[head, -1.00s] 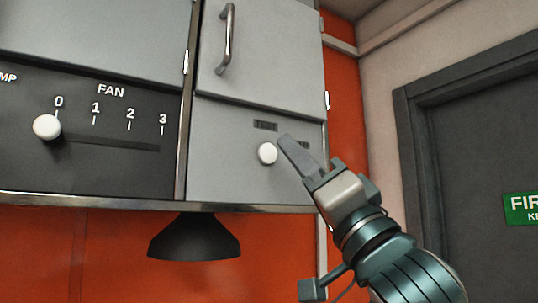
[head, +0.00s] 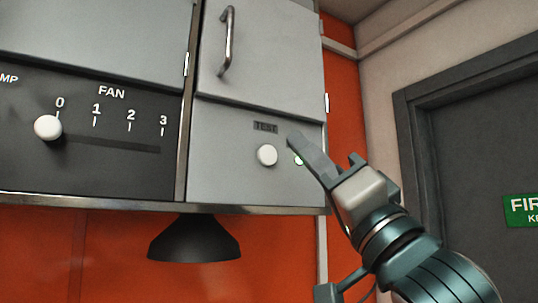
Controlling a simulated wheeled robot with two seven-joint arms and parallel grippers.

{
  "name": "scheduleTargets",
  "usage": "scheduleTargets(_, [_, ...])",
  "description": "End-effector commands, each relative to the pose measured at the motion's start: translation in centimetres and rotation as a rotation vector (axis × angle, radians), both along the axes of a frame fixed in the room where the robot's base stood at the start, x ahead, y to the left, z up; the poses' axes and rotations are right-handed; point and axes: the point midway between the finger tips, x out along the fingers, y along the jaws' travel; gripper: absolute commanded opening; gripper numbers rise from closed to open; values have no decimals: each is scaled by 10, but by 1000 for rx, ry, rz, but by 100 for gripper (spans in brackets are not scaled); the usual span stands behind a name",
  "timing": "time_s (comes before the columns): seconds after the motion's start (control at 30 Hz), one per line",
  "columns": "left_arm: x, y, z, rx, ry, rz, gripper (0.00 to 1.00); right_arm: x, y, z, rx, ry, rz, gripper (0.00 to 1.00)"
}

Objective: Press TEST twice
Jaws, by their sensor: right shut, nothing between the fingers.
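The TEST button (head: 267,155) is a round white knob on the light grey panel, below the dark TEST label (head: 265,127). A small light (head: 298,160) to its right glows green, partly covered by my gripper. My right gripper (head: 294,138) is shut and empty. Its fingertips are up and to the right of the button, apart from it in the picture. How far they are from the panel is hard to tell. My left gripper is not in view.
A fan slider (head: 47,127) sits at 0 on the black panel at left. A cabinet door with a metal handle (head: 227,41) is above the button. A black lamp shade (head: 194,240) hangs below. A dark door (head: 480,130) stands at right.

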Motion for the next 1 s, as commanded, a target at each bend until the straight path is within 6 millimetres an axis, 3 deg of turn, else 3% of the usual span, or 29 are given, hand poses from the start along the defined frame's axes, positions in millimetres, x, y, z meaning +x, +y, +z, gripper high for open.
scheduleTargets(0.03, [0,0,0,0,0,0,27,0,0,0,0,0,0,0])
scheduleTargets(0.13, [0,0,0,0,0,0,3,0,0,0,0,0,0,0])
scheduleTargets(0.17, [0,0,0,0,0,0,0,0,0,0,0,0,0,0])
scheduleTargets(1.0, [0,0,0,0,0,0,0,0,0,0,0,0,0,0])
